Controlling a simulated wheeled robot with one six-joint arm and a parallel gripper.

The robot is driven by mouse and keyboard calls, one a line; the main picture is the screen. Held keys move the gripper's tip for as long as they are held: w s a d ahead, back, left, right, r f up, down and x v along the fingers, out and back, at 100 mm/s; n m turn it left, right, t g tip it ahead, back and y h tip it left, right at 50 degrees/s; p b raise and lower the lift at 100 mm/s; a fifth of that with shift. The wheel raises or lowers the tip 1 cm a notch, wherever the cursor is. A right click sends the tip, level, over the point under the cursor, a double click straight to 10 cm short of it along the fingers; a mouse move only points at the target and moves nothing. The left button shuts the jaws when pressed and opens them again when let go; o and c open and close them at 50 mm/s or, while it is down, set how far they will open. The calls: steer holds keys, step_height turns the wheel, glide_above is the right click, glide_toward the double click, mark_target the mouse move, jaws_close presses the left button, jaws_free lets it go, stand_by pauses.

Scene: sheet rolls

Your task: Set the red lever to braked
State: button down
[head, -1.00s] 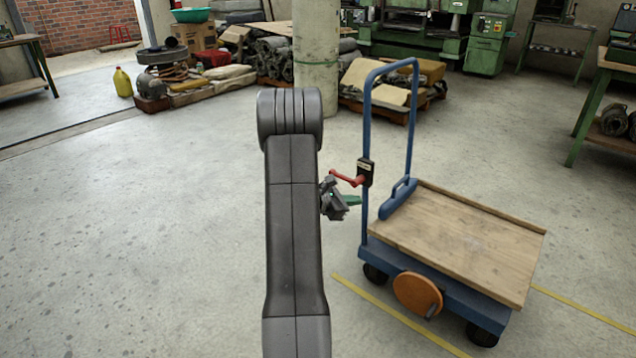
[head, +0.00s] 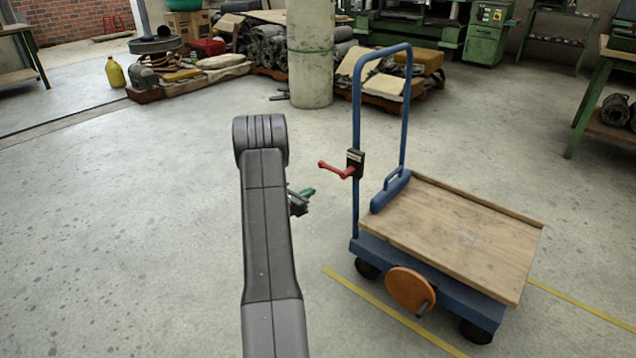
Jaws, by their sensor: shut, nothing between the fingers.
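The red lever (head: 334,169) sits on a small black bracket (head: 355,163) on the left upright of the blue cart handle. It points left from the bracket, its free end slightly raised. My gripper (head: 308,193) shows past the right side of my arm, below and left of the lever. Its green-tipped fingers point right, look closed and hold nothing. A gap shows between the fingers and the lever. My arm hides part of the wrist.
The cart has a wooden deck (head: 455,235), a blue handle frame (head: 357,110) and an orange disc (head: 410,289) on its near side. Yellow lines (head: 385,310) mark the floor. A concrete pillar (head: 310,60) stands behind. Floor left of the cart is clear.

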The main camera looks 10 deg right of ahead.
steer(key=b+x, duration=0.3)
steer(key=x, duration=0.7)
steer(key=shift+s+a+r+b, duration=0.15)
steer(key=shift+r+b, duration=0.05)
steer(key=shift+r, duration=0.45)
steer(key=shift+s+a+r+b, duration=0.15)
steer(key=shift+r+b, duration=0.05)
steer(key=shift+r, duration=0.5)
steer(key=shift+s+a+r+b, duration=0.1)
steer(key=shift+a+r+b, duration=0.1)
steer(key=shift+r, duration=0.45)
steer(key=shift+a, duration=0.1)
